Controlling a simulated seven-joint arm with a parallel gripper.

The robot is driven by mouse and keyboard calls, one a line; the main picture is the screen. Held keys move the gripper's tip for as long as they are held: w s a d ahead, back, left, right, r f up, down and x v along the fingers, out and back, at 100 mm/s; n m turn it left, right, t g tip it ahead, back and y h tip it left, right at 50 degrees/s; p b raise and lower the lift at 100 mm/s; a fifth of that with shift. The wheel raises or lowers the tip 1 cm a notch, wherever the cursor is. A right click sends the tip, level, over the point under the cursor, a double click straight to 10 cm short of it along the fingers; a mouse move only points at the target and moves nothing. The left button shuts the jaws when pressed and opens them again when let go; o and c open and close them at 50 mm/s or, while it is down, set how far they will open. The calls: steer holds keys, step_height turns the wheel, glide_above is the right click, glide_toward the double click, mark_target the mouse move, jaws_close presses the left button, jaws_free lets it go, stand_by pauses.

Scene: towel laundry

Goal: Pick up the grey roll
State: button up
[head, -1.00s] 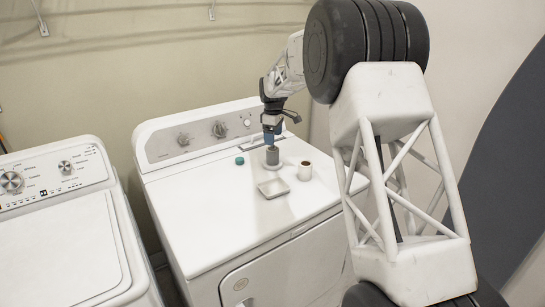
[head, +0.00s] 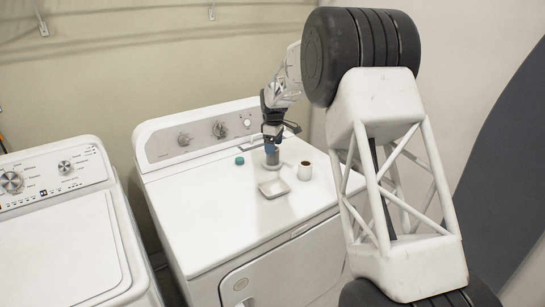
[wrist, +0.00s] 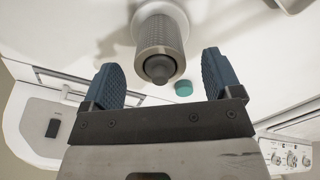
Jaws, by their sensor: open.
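The grey roll (head: 272,158) stands upright on the white dryer top, below my gripper (head: 271,144). In the wrist view the grey roll (wrist: 158,36) is a textured cylinder with a dark rounded tip, standing on a round white base. My gripper (wrist: 160,62) is open. Its two blue fingers lie to the left and right of the roll's near end, with a gap on each side. In the head view the fingers partly hide the roll's top.
A small green disc (head: 239,160) lies left of the roll. A shallow square white dish (head: 274,188) lies in front, and a white cup with brown inside (head: 305,170) stands to the right. The dryer's control panel (head: 203,135) rises behind. The dryer's front left top is clear.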

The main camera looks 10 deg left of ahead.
steer(key=shift+f, duration=1.8)
steer(key=c, duration=1)
steer(key=shift+r, duration=0.1)
steer(key=shift+r, duration=4.9)
